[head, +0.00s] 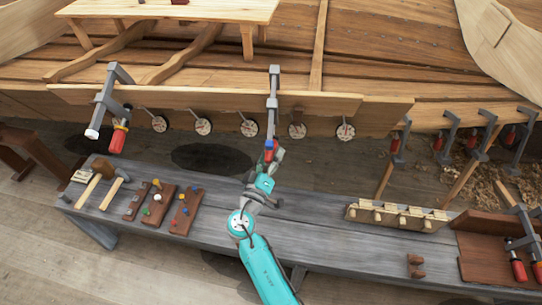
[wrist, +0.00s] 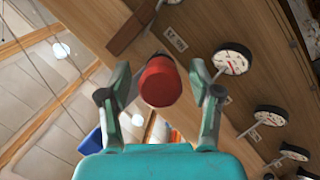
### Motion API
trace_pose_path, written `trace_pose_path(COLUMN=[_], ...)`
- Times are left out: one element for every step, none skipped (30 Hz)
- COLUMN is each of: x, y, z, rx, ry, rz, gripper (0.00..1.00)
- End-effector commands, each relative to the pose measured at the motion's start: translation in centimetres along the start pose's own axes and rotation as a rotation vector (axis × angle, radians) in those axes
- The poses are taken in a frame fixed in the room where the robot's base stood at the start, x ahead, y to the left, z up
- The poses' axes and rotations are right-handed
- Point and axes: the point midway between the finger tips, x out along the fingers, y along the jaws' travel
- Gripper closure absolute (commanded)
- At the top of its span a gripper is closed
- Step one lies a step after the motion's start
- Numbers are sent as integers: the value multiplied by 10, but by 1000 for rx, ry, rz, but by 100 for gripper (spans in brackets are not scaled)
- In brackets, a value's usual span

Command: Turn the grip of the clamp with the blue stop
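The clamp (head: 273,100) hangs on the plank edge at the middle of the head view, with a grey bar, a blue stop (head: 268,144) and a red grip (head: 268,156) low on it. My gripper (head: 268,165) is just at the red grip. In the wrist view the red grip (wrist: 160,82) sits end-on between the two fingers of my gripper (wrist: 163,86). The fingers are open, with a gap on each side of the grip. A blue piece (wrist: 90,145) shows at lower left, partly hidden by my gripper; I cannot tell surely that it is the stop.
Another clamp (head: 112,100) with a white stop hangs at the left. Several round dials (head: 249,127) line the plank on both sides of the middle clamp. The grey bench (head: 290,225) below carries tools and a wooden rack (head: 398,215).

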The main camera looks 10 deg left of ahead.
Motion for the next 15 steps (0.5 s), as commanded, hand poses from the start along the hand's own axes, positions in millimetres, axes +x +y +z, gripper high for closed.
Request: trace_pose_path(x=[0, 0, 0, 0, -1, -2, -4, -6, -10, -14, -18, -25, -31, -37, -45], y=[0, 0, 0, 0, 0, -1, -1, -1, -1, -1, -1, -1, -2, -1, -2], z=[0, 0, 0, 0, 1, 1, 1, 0, 0, 0, 0, 0, 1, 0, 0], rx=[0, 0, 0, 0, 0, -1, -1, -1, -1, 0, 0, -1, -1, -1, -1], ry=[0, 0, 0, -1, -1, 0, 0, 0, 1, 1, 1, 1, 2, 2, 2], rz=[0, 0, -1, -1, -1, -1, -2, -2, -3, -2, -2, -3, -4, -4, -4], gripper=[36, 36, 36, 36, 36, 36, 36, 36, 36, 36, 36, 36, 36, 36, 36])
